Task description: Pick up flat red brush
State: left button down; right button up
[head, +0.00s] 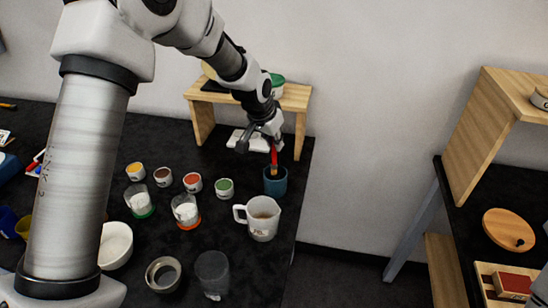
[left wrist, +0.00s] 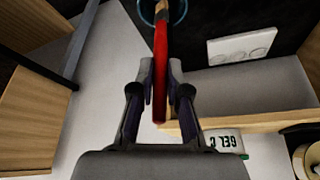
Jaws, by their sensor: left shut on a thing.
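The flat red brush (head: 274,155) is upright at the teal cup (head: 276,187), near the right edge of the black table. Its lower end is at the cup's mouth; I cannot tell how deep it reaches inside. My left gripper (head: 268,137) is shut on the brush's red handle above the cup. In the left wrist view the red handle (left wrist: 160,60) runs between the fingers (left wrist: 161,84), and the cup's round rim (left wrist: 181,18) shows at the top.
A wooden riser (head: 203,119) stands behind the gripper, with a white palette (head: 246,143) by its opening. A beige mug (head: 263,222) stands in front of the cup. Several small paint jars and glasses are to the left. Free floor lies right of the table.

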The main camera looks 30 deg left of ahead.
pick_arm(q)
jog(key=s+a+b, duration=0.3)
jog(key=s+a, duration=0.1)
jog(key=a, duration=1.3)
jog(key=shift+s+a+b, duration=0.2)
jog(key=shift+a+b, duration=0.1)
